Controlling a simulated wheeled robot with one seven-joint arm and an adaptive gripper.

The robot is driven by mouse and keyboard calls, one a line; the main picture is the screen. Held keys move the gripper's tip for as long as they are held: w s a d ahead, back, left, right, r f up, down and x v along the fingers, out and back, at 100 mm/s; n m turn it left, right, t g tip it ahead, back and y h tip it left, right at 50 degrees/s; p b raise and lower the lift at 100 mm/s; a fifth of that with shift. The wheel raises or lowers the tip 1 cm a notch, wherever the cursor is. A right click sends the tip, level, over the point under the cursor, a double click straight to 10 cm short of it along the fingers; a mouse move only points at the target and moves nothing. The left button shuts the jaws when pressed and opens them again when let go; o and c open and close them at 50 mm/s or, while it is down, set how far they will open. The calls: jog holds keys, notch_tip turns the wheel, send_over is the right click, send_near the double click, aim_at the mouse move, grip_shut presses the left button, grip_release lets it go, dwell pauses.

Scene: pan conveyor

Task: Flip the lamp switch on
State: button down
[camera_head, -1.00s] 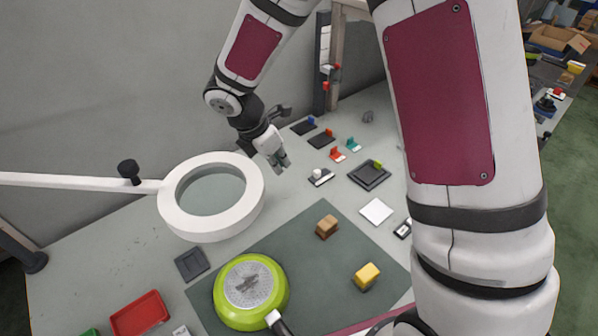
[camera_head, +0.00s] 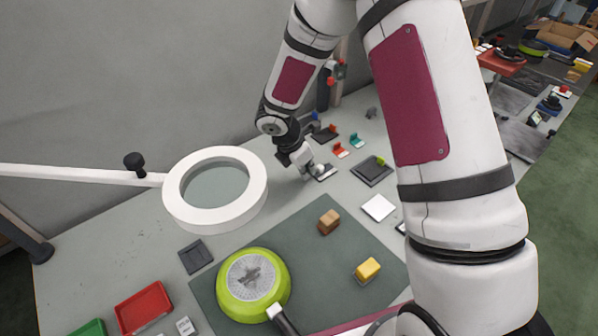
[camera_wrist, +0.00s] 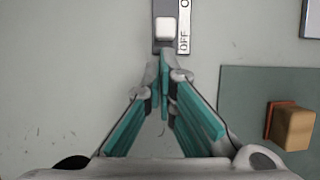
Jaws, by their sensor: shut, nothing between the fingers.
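The lamp switch (camera_head: 326,172) is a small grey plate with a white knob on the table, partly hidden by my gripper in the head view. In the wrist view the switch (camera_wrist: 166,28) is at top centre; its white knob is beside the OFF lettering. My gripper (camera_wrist: 163,60) is shut and empty, its teal-padded fingertips at the near end of the switch plate. I cannot tell if they touch it. In the head view my gripper (camera_head: 313,174) is low over the table at the switch. The white ring lamp (camera_head: 255,202) stands to the left on its arm.
A green pan (camera_head: 281,275) lies upside down on the dark mat (camera_head: 310,270), with a brown block (camera_head: 328,222) and a yellow block (camera_head: 367,270). Red (camera_head: 143,308) and green trays sit front left. Small red, teal and dark parts lie behind and right of the switch.

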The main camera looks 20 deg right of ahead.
jog(key=shift+d, duration=0.15)
jog(key=shift+w+d, duration=0.35)
jog(key=shift+d, duration=0.35)
jog(key=shift+w+d, duration=0.3)
jog(key=shift+d, duration=0.4)
jog(key=shift+a, duration=0.1)
jog(key=a, duration=0.1)
jog(key=s+a, duration=0.1)
jog(key=a+r, duration=0.1)
jog(key=a, duration=0.1)
jog(key=shift+s+b, duration=0.3)
jog(key=shift+s, duration=0.05)
jog(key=v, duration=0.9)
